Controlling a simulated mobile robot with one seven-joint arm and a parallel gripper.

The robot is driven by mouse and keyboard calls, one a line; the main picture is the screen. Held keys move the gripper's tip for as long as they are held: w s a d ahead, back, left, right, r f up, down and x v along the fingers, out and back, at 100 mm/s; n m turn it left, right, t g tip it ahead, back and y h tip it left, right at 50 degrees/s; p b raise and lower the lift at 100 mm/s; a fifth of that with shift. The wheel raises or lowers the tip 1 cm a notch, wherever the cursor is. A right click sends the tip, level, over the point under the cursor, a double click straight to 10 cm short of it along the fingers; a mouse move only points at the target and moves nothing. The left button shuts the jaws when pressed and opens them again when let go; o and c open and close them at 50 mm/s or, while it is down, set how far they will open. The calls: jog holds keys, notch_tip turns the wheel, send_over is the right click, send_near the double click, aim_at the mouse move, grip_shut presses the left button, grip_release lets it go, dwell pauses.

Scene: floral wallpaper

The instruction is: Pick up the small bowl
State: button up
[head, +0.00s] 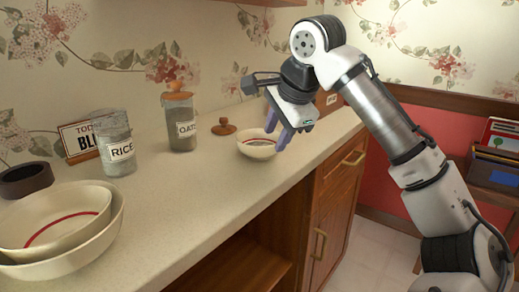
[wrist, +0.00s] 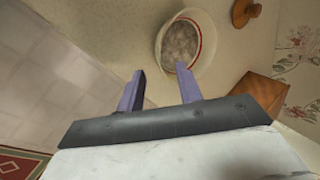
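The small bowl (head: 247,150) is cream with a dark reddish line inside, and it stands on the counter near its far end. In the wrist view the small bowl (wrist: 205,36) shows with a red ring and a grey mottled inside. My gripper (head: 277,142) is over the bowl's right side in the head view, fingers pointing down. In the wrist view my gripper (wrist: 158,72) has its two purple fingers apart, with nothing held between them. One fingertip overlaps the bowl's near edge in that view; I cannot tell whether it touches.
Two larger nested bowls (head: 60,262) stand at the front left of the counter (head: 190,200). A rice jar (head: 117,150), an oats jar (head: 181,130) and a wooden lid (head: 224,127) stand behind. A wooden block (wrist: 247,92) is near the small bowl. The middle counter is clear.

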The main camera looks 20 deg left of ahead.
aim_at(272, 146)
jog(key=b+x, duration=0.1)
jog(key=x, duration=0.4)
jog(key=shift+d+f, duration=0.1)
jog(key=shift+f, duration=0.05)
grip_shut()
